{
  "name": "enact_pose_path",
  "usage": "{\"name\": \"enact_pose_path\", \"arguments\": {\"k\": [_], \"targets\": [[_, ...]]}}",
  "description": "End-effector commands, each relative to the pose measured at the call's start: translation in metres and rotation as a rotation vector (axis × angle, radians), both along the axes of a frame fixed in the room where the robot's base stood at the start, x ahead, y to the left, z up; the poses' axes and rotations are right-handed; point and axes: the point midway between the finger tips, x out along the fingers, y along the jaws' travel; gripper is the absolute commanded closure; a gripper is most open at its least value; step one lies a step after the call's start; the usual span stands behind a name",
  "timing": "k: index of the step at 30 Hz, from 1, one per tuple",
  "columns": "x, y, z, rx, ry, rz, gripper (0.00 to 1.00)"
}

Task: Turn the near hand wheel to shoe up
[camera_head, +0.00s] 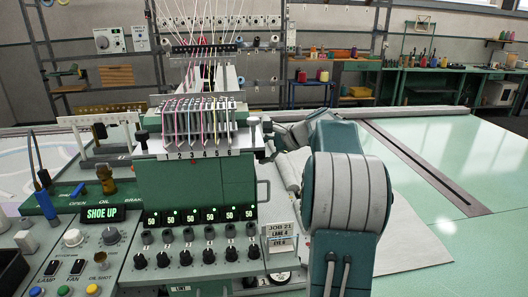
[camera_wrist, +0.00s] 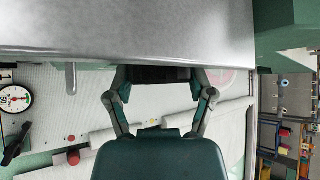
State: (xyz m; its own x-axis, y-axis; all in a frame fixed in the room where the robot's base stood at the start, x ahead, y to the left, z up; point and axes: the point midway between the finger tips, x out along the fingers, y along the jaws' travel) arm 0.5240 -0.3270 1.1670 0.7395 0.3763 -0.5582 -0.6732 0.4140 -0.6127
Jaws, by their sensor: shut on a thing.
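The tufting head (camera_head: 195,185) stands at centre in the head view, a green and grey box with numbered lanes. My gripper (camera_head: 270,132) is at its right side, mostly hidden behind my own arm. In the wrist view my gripper (camera_wrist: 158,78) has its two fingers either side of a dark part (camera_wrist: 158,73) under a broad grey surface. This dark part appears to be the near hand wheel; its full shape and angle are hidden.
The control panel (camera_head: 70,265) with knobs and levers fills the lower left. A pale green table (camera_head: 470,240) with a dark slot (camera_head: 425,165) lies right. The wrist view shows a round dial (camera_wrist: 15,98) at left. Shelves and benches stand behind.

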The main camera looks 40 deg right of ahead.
Motion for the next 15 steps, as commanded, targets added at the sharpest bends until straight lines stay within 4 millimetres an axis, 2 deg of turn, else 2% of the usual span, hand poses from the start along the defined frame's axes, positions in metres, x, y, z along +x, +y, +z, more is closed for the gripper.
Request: {"name": "enact_pose_path", "arguments": {"k": [10,11,12,13,15], "targets": [[0.0005,0.0023,-0.0027,0.006,0.007,0.004,0.78],[0.0005,0.0023,-0.0027,0.006,0.007,0.004,0.26],[0.0005,0.0023,-0.0026,0.006,0.007,0.004,0.08],[0.0004,0.0022,-0.0024,0.006,0.007,0.004,0.00],[0.0003,0.0018,-0.0018,0.004,0.006,0.002,0.00]]}}
